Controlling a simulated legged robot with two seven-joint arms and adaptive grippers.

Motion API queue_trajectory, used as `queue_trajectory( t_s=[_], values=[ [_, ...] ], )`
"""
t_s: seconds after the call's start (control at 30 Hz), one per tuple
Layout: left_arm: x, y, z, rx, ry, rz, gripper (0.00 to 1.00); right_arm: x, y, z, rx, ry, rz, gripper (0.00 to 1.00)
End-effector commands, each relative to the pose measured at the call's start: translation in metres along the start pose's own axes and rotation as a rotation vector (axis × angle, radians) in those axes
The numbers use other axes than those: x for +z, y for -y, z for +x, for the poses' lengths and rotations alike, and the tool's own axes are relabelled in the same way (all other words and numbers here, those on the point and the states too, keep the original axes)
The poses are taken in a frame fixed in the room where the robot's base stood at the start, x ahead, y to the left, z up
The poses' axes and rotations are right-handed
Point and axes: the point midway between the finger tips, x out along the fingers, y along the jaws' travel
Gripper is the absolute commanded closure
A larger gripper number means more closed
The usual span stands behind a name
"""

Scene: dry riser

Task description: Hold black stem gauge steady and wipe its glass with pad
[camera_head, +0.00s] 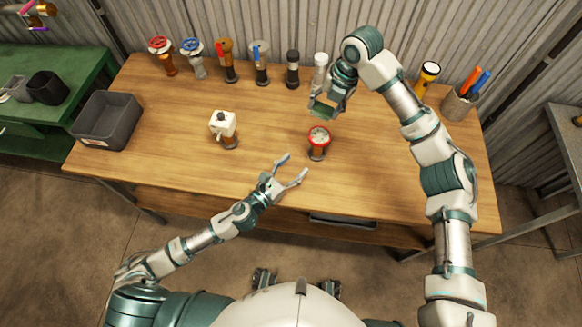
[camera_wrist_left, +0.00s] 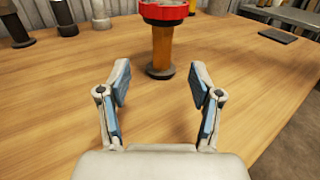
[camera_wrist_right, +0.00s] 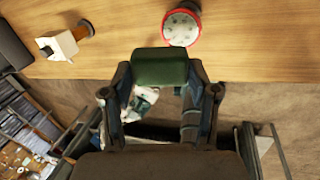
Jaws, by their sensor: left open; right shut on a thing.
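A gauge (camera_head: 319,137) with a red rim and pale round face stands upright near the middle of the table. In the left wrist view its stem (camera_wrist_left: 162,46) looks copper-brown, with a dark foot, rather than black. My left gripper (camera_head: 294,167) is open, apart from the gauge on its near left side; the stem stands beyond the open fingers (camera_wrist_left: 160,85). My right gripper (camera_head: 326,103) is shut on a green pad (camera_wrist_right: 160,68), above and behind the gauge. The gauge's glass face (camera_wrist_right: 181,28) shows in the right wrist view, apart from the pad.
A white boxy fitting (camera_head: 223,124) stands left of the gauge. A grey bin (camera_head: 107,120) sits at the table's left end. Several valves and fittings line the back. The table's front right is clear.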

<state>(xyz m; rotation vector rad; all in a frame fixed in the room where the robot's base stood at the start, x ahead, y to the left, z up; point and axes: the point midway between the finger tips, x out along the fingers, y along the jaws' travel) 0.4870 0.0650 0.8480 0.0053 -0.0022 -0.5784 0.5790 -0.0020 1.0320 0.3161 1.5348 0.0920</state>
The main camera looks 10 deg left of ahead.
Motion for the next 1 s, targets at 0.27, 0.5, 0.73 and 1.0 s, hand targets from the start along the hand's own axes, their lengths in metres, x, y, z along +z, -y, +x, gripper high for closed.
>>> queue_trajectory(
  t_s=[0.27,0.5,0.73,1.0],
  values=[
    [0.002,0.002,0.054,0.0,0.002,-0.003,0.35,0.001,0.002,0.0,0.002,-0.001,0.0,0.69],
    [0.001,0.001,0.094,0.0,0.001,-0.007,0.35,0.0,0.0,0.0,0.0,0.0,0.0,0.69],
    [0.001,0.001,0.11,0.0,0.0,-0.008,0.35,0.0,0.0,0.0,0.0,0.0,0.0,0.69],
    [0.0,0.001,0.111,-0.001,0.0,-0.008,0.35,0.0,0.0,0.0,0.0,0.0,0.0,0.69]
  ],
)
